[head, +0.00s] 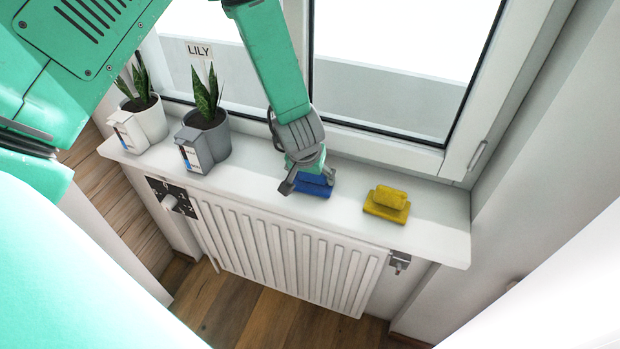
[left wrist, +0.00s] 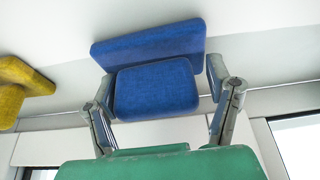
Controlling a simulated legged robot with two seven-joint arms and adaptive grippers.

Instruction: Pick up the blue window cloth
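The blue window cloth (head: 316,187) lies on the white windowsill, a folded pad with a raised block on top. My left gripper (head: 307,178) is over it and partly hides it in the head view. In the left wrist view the blue cloth (left wrist: 155,87) fills the space between the two fingers. One finger stands on each side of the raised block, with a narrow gap showing at the right finger. The fingers are apart; contact at the left finger is hard to judge. My right gripper is not in view.
A yellow cloth (head: 387,203) lies to the right on the sill (head: 437,222). A grey pot (head: 208,140) and a white pot (head: 143,122) with plants stand left. The window (head: 400,70) is close behind; a radiator (head: 290,260) hangs below the sill.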

